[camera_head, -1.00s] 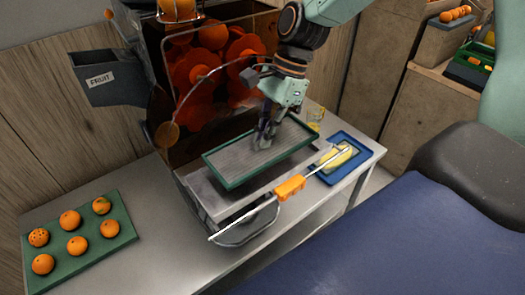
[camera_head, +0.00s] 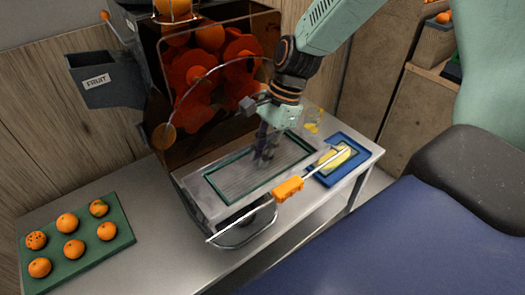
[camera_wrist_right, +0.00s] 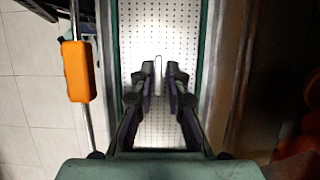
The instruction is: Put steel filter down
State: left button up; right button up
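The steel filter (camera_head: 225,184) is a perforated plate with a green rim. In the head view it lies low in the top of the juicer (camera_head: 190,196), its rim close to the steel around it. My right gripper (camera_head: 264,150) points down over the filter's right half. In the right wrist view its fingertips (camera_wrist_right: 161,76) stand slightly apart on either side of a thin wire handle (camera_wrist_right: 157,64), with the filter plate (camera_wrist_right: 140,40) showing between them. My left gripper is not in view.
An orange-gripped lever (camera_head: 288,190) crosses the juicer's front. A blue tray (camera_head: 323,180) with a yellow item lies to the right. A green tray (camera_head: 85,262) of oranges is at the left. A clear cover (camera_head: 185,95) and red wheels stand behind the filter.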

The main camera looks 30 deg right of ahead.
jog(key=shift+o, duration=1.2)
jog(key=v, duration=1.2)
jog(key=shift+r, duration=0.2)
jog(key=shift+a, duration=0.1)
